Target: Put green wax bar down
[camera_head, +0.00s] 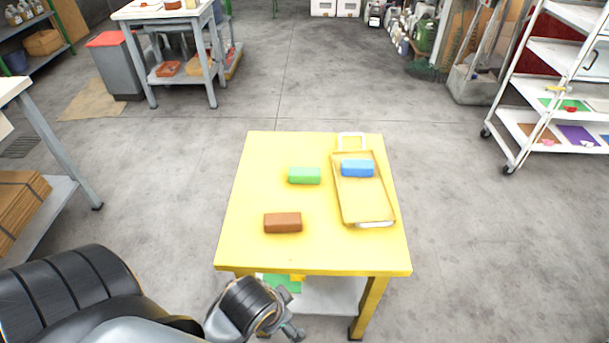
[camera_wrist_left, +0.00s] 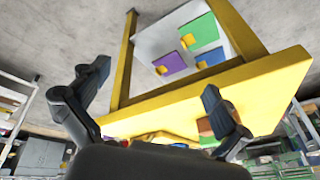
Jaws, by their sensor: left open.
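The green wax bar (camera_head: 304,176) lies on the yellow table (camera_head: 240,200), left of the tray and apart from it. A brown bar (camera_head: 283,222) lies nearer the front edge. A blue bar (camera_head: 357,168) lies on the tan tray (camera_head: 364,205) at the right. My left gripper (camera_head: 290,329) is low in front of the table's near edge, away from the bars and partly cut off. In the left wrist view its fingers (camera_wrist_left: 155,90) are spread with nothing between them. My right gripper is not in view.
The lower shelf (camera_head: 328,294) under the table holds colored squares, clearer in the left wrist view. The tabletop's left side is bare. A white rack (camera_head: 545,100) stands at right, a workbench (camera_head: 172,25) at the back left, and a grey bin (camera_head: 115,68) beside it.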

